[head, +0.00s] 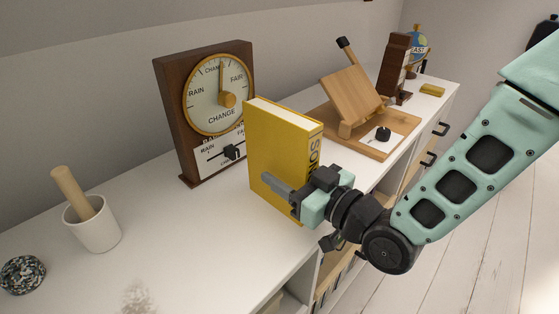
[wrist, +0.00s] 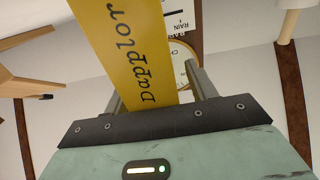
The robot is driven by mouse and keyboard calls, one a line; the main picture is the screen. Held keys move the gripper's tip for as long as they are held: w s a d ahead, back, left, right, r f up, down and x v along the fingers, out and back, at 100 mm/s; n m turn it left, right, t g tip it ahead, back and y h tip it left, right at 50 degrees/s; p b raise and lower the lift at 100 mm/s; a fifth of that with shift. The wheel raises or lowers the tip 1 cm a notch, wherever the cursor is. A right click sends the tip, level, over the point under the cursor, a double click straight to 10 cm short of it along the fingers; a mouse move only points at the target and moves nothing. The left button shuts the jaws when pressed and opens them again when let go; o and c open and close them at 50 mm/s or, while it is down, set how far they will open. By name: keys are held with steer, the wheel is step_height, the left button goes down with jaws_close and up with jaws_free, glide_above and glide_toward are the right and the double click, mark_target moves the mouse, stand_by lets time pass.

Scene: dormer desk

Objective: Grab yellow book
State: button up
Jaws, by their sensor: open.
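The yellow book (head: 276,150) stands upright on the white desk top, in front of the barometer. Its lettered spine also shows in the wrist view (wrist: 130,45), reaching down between the two fingers. My gripper (head: 277,190) is at the lower part of the book in the head view, with a grey finger across the book's front cover. In the wrist view my gripper (wrist: 158,90) is open, with one finger on each side of the spine. A gap shows on the right; on the left the finger is close to the book, and contact is unclear. The far finger is hidden in the head view.
A wooden barometer (head: 205,110) stands right behind the book. A wooden stand (head: 352,98) on a board (head: 395,140) is at right.

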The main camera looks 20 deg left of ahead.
jaws_close()
steer(key=shift+r, duration=0.15)
